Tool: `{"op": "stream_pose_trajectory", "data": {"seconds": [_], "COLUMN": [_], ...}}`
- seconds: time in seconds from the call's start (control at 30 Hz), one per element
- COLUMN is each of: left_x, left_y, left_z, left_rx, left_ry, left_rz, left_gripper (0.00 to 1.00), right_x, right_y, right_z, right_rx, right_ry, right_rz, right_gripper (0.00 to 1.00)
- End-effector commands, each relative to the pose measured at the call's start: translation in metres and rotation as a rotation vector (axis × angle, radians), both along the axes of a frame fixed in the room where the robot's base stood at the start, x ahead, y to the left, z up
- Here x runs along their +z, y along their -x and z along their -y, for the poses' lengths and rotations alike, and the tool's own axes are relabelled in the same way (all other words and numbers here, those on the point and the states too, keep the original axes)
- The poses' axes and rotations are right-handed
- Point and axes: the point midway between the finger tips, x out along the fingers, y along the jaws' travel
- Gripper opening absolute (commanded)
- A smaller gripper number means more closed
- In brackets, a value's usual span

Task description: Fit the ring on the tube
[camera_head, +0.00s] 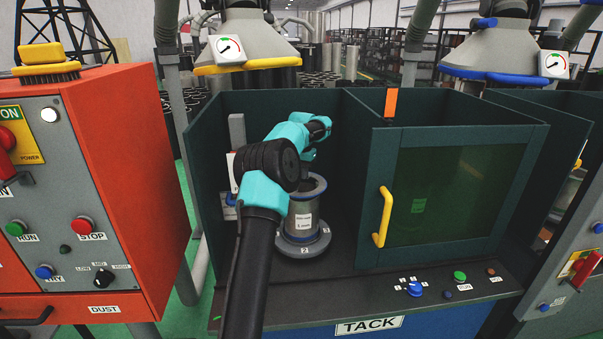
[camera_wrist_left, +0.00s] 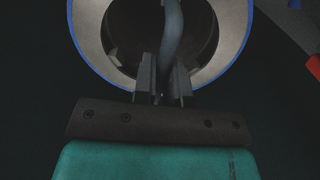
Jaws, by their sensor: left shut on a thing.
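In the left wrist view the flange (camera_wrist_left: 91,30) has a grey face, a blue edge and a dark hollow middle. My left gripper (camera_wrist_left: 163,84) is over its near edge, shut on a grey curved piece (camera_wrist_left: 173,30), probably the ring seen edge-on. In the head view the fingertips and this piece are hidden. My right gripper is out of view.
Dark green cabinet walls enclose the bay. The glazed door (camera_head: 447,190) with a yellow handle (camera_head: 384,217) stands right of the tube. A red machine (camera_head: 130,120) is at the left. The bay floor around the base flange looks clear.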

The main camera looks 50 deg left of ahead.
Motion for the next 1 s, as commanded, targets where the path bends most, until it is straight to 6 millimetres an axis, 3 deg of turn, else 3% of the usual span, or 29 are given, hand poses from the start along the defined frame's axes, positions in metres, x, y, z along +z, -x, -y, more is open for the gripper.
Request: {"op": "stream_pose_trajectory", "data": {"seconds": [1.0], "left_x": [-0.0061], "left_y": [0.0], "left_z": [-0.0003], "left_rx": [0.0], "left_ry": [-0.002], "left_rz": [0.001], "left_gripper": [0.0], "right_x": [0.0], "right_y": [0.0], "right_z": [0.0], "right_rx": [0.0], "right_ry": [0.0], "right_rz": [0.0], "right_gripper": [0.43]}}
